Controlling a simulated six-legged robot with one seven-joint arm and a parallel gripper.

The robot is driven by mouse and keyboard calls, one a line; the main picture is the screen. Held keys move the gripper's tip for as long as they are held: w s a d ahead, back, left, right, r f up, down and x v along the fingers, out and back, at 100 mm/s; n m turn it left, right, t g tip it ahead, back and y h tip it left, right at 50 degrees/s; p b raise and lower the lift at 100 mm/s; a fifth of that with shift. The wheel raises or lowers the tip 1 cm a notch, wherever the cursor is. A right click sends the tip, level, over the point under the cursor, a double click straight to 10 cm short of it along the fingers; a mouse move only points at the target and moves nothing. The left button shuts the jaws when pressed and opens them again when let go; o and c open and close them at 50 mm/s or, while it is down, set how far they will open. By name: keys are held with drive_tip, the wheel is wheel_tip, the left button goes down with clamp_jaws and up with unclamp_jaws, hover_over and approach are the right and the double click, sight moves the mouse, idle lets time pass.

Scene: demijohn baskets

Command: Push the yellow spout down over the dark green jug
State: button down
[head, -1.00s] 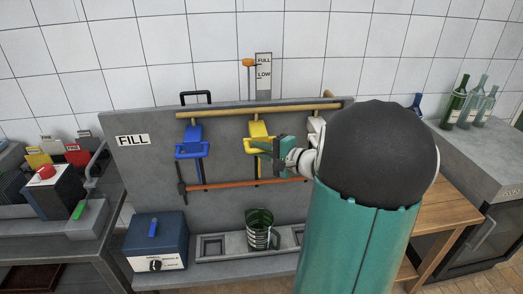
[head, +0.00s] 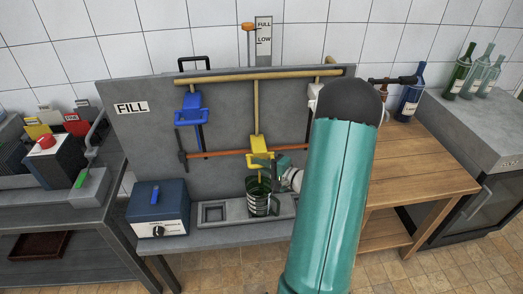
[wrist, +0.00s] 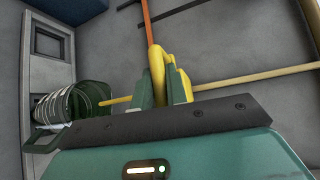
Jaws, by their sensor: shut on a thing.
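The yellow spout (head: 261,145) hangs on a long pale hose from the bar and is low on the grey panel. My gripper (head: 264,162) is shut on it; the wrist view also shows the gripper (wrist: 162,88) closed around the yellow spout (wrist: 157,60). The spout's thin yellow tube points at the mouth of the dark green jug (head: 252,186). Its tip is at or just inside the mouth; I cannot tell how deep. The jug stands upright in a pale ribbed basket (head: 259,206) and also shows in the wrist view (wrist: 94,94).
A blue spout (head: 190,102) hangs to the left, beside an orange rail (head: 220,154). A blue box with a dial (head: 158,205) stands left of the jug. An empty tray recess (head: 213,214) lies between them. A wooden table (head: 430,165) stands right.

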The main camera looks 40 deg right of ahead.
drive_tip(key=shift+s+a+f, duration=0.1)
drive_tip(key=shift+a+f, duration=0.05)
drive_tip(key=shift+f, duration=1.35)
drive_tip(key=c, duration=1.4)
unclamp_jaws()
drive_tip(key=shift+f, duration=0.1)
